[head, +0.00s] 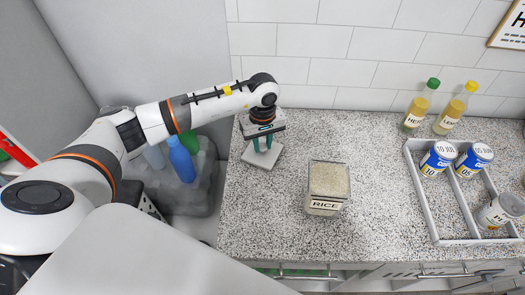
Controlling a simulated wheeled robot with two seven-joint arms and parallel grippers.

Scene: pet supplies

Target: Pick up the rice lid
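A flat grey square lid (262,158) is at the back left of the speckled counter. My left gripper (262,145) points down over it, with its two teal fingers a little apart at the lid's middle. I cannot tell whether the fingers grip anything there, nor whether the lid rests on the counter or is just above it. The clear square container labelled RICE (325,203) stands to the right of the lid, with rice showing at its top. My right gripper is not in view.
A grey divided tray (430,208) with several cans is at the right. A green-capped bottle (417,108) and a yellow-capped bottle (454,110) stand behind it. A bin with a blue bottle (181,160) is left of the counter. The counter around the rice container is clear.

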